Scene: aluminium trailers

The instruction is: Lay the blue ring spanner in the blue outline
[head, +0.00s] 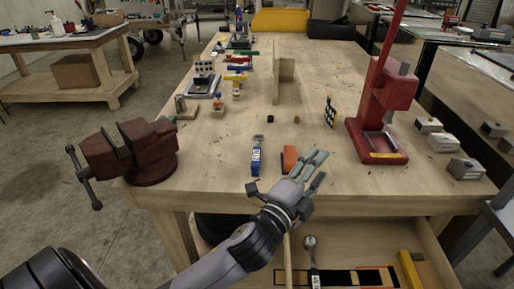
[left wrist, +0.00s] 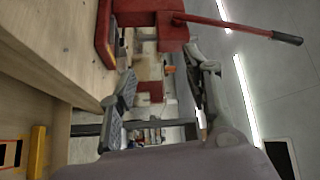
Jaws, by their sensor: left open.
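A small tool with a blue, white-labelled handle and a grey head (head: 257,155), which looks like the blue ring spanner, lies on the bench top near its front edge. My left gripper (head: 318,167) is open and empty, to the right of that tool over the bench front edge; it also shows in the left wrist view (left wrist: 168,77). The open drawer (head: 436,262) below holds dark patches with coloured outlines (head: 343,278); I cannot make out a blue one clearly. My right gripper is not in view.
An orange block (head: 289,158) lies close beside my left gripper. A grey-headed tool (head: 311,256) and a yellow bar (head: 410,270) lie in the drawer. A dark red vise (head: 150,150) stands left and a red press (head: 376,140) right. The bench middle is mostly clear.

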